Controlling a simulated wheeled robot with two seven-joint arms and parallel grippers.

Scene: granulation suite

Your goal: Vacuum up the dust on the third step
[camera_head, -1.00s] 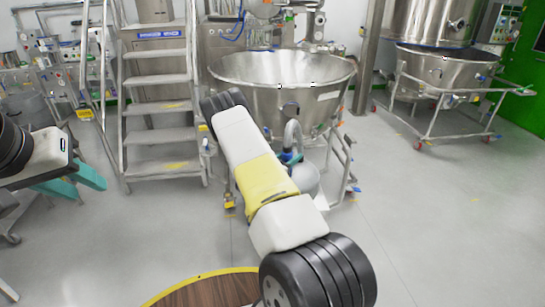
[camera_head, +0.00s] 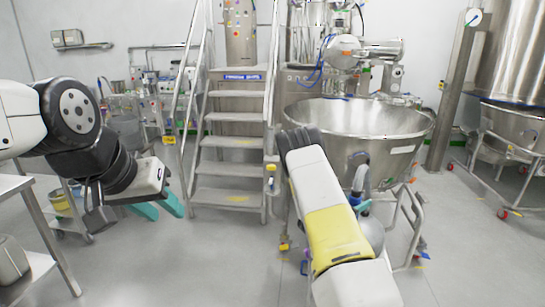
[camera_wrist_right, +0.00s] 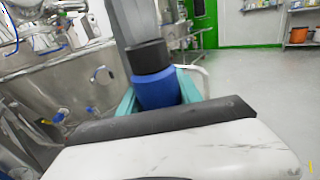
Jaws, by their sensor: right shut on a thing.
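A metal step ladder (camera_head: 235,117) with handrails stands at centre left in the head view. Yellowish patches lie on its third step from the bottom (camera_head: 243,142) and on its bottom step (camera_head: 238,197). My left gripper (camera_head: 158,208), with teal fingers apart and empty, is left of the ladder's lower steps. My right arm (camera_head: 335,235) reaches up at the centre, right of the ladder; its fingers are mostly hidden there. In the right wrist view my right gripper (camera_wrist_right: 160,95) is shut on a blue-and-black cylindrical tool (camera_wrist_right: 156,88) with a grey tube, apparently the vacuum.
A large steel bowl (camera_head: 355,118) on a wheeled frame stands right of the ladder, behind my right arm. A metal table (camera_head: 40,225) is at the left edge. Another wheeled vessel (camera_head: 510,130) stands at the far right. Grey floor is open at lower right.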

